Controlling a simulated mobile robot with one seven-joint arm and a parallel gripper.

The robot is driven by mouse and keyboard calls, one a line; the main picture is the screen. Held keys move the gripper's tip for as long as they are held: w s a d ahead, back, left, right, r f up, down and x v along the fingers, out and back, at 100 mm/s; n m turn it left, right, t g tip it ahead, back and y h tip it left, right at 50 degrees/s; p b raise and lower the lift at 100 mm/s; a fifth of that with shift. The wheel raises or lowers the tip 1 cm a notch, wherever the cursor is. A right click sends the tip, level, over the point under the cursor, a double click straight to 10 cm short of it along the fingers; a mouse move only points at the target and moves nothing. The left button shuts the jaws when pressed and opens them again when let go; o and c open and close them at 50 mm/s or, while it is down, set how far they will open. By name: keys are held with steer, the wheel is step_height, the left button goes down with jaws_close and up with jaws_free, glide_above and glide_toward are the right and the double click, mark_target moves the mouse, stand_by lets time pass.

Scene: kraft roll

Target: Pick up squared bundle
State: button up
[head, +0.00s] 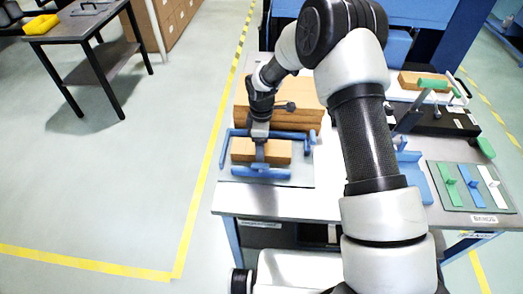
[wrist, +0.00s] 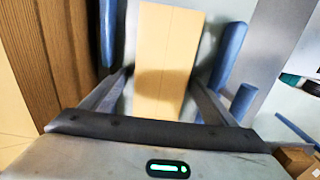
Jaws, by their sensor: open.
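The squared bundle (head: 279,151) is a light tan block lying in a blue fixture (head: 262,173) on the near left part of the workbench. My gripper (head: 260,158) reaches down over the bundle from above. In the wrist view the bundle (wrist: 168,45) runs between the two dark fingers of my gripper (wrist: 160,85), one on each side. The jaws are open, with a gap visible beside the bundle. Their fingertips are partly hidden, so I cannot tell their exact depth. Blue fixture posts (wrist: 232,50) stand beside the bundle.
A larger stack of brown boards (head: 303,105) stands just behind the fixture. To the right are a blue bracket (head: 413,170), a panel with green, blue and white handles (head: 451,200), and a black block (head: 440,120). Open floor lies left of the bench.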

steer(key=shift+c, duration=0.3)
steer(key=shift+r, duration=0.1)
steer(key=c, duration=1.3)
